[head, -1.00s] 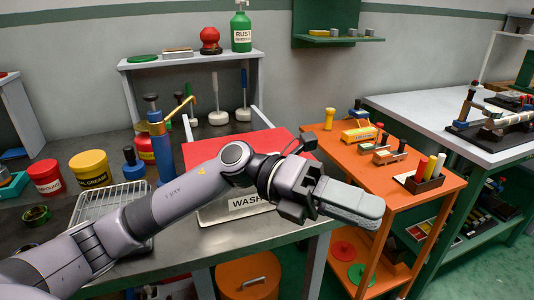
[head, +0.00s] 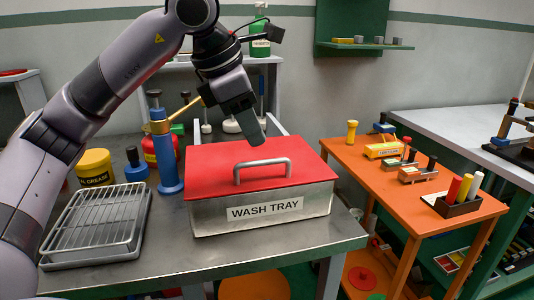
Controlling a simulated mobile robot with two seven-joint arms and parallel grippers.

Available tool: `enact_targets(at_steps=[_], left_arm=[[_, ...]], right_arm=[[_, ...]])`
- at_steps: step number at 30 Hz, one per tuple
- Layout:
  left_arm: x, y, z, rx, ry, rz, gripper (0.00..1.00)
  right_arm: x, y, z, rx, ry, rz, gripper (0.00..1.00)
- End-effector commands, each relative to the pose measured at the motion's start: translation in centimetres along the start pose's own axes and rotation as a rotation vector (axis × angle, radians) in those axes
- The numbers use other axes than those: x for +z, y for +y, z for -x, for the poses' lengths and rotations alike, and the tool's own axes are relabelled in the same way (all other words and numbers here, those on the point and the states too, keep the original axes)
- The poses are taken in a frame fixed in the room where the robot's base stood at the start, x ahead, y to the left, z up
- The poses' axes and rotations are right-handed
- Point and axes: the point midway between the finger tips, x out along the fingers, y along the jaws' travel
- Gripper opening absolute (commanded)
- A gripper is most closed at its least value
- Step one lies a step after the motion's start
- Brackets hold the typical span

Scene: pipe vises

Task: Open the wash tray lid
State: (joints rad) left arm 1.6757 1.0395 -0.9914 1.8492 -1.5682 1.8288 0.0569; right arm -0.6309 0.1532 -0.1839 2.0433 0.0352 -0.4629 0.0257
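The wash tray (head: 318,202) is a metal box with a "WASH TRAY" label on its front, standing on the metal bench. Its red lid (head: 215,180) is flat and closed on top. A grey bar handle (head: 262,163) stands up on the lid. My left gripper (head: 256,140) hangs above the back part of the lid, behind the handle and apart from it, pointing down. Its fingers are seen edge-on, so their gap is hidden. My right gripper is not in view.
A wire rack (head: 97,222) sits left of the tray, with a blue-based stand (head: 168,165) and a yellow grease tin (head: 95,167) behind it. A shelf (head: 182,63) stands at the back. An orange cart (head: 410,190) is on the right. Bare bench (head: 230,253) lies in front of the tray.

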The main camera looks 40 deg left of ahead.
Motion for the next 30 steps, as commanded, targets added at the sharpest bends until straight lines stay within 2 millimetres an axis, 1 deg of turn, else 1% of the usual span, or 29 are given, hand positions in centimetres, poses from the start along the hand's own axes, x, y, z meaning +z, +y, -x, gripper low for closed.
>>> enact_targets(at_steps=[6,9,12,16,23,27,30], left_arm=[[-0.1,-0.1,-3.5,-0.004,0.002,-0.001,0.38],[0.0,-0.1,-4.9,-0.005,0.002,-0.001,0.38],[0.0,-0.1,-5.9,-0.004,0.000,-0.001,0.38],[0.0,-0.1,-6.5,-0.005,-0.001,-0.002,0.38],[0.1,-0.1,-6.5,-0.005,-0.002,-0.002,0.38],[0.1,-0.1,-6.5,-0.005,-0.002,-0.002,0.00],[0.1,-0.1,-6.5,-0.005,-0.002,-0.003,0.00]], right_arm=[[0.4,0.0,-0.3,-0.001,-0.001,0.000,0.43],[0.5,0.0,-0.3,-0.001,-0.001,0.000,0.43],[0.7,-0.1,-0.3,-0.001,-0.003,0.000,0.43],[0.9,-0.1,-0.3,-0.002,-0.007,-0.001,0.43],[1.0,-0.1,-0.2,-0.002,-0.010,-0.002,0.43],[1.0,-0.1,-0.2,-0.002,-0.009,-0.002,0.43],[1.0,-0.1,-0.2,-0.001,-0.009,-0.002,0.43]])
